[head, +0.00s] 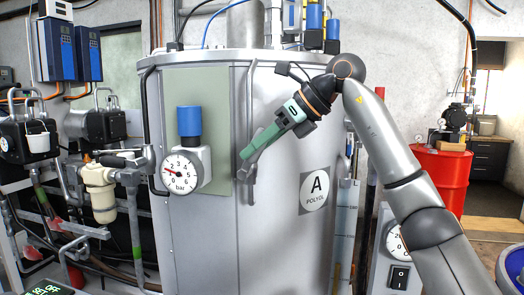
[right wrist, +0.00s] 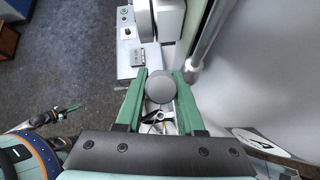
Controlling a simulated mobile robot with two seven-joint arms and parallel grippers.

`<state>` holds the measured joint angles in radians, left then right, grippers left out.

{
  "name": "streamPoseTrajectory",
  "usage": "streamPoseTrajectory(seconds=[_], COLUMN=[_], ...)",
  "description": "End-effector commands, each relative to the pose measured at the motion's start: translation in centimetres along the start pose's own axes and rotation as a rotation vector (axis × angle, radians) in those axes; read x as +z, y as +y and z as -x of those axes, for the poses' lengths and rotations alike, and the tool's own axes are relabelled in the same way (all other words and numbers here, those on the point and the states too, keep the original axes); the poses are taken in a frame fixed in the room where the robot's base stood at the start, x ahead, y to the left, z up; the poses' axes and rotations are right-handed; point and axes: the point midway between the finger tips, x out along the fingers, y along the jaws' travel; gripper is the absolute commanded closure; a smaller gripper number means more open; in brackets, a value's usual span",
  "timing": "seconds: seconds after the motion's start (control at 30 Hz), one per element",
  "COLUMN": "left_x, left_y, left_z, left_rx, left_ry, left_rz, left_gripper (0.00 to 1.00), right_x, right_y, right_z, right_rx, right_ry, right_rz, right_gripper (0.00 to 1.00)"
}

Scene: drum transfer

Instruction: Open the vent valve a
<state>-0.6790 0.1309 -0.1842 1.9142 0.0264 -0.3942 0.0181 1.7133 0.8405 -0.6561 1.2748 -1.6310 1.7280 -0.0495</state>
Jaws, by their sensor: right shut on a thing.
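The tank (head: 218,240) marked "A POLYOL" stands in the middle of the head view. A grey metal handle (head: 247,174), apparently that of vent valve a, is on its front by a vertical seam. My right gripper (head: 245,155) reaches down to it from the upper right, its green fingers shut on it. In the right wrist view, a round grey knob (right wrist: 160,87) sits between the two fingers. The fingers hide part of the handle, so its turn angle cannot be told.
A pressure gauge (head: 182,171) with a blue cap (head: 189,121) is left of the handle. Pipes and a beige filter (head: 99,190) stand further left. A red drum (head: 440,178) stands at the right. Open floor (right wrist: 60,60) shows in the right wrist view.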

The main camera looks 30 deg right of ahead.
Motion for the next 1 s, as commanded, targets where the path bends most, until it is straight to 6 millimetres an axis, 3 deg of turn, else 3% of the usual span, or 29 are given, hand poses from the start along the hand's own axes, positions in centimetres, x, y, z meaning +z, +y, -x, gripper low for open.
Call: streamPoseTrajectory(seconds=[0.3, 0.83, 0.87, 1.0], left_x=[0.01, 0.02, 0.02, 0.02], left_y=[0.0, -0.01, -0.01, -0.01], left_z=[0.01, 0.01, 0.01, 0.01], left_rx=[0.0, 0.0, 0.0, 0.0], left_ry=[0.0, 0.0, 0.0, 0.0], left_rz=[0.0, 0.0, 0.0, 0.0], left_gripper=[1.0, 1.0, 1.0, 1.0], right_x=[0.71, 0.76, 0.76, 0.77], right_y=[0.19, 0.19, 0.19, 0.19], right_z=[-0.34, -0.48, -0.48, -0.47], right_rx=[-0.021, -0.024, -0.024, -0.024], right_ry=[0.114, 0.138, 0.138, 0.137], right_rz=[0.009, 0.012, 0.012, 0.012], right_gripper=[1.0, 1.0, 0.62, 0.46])
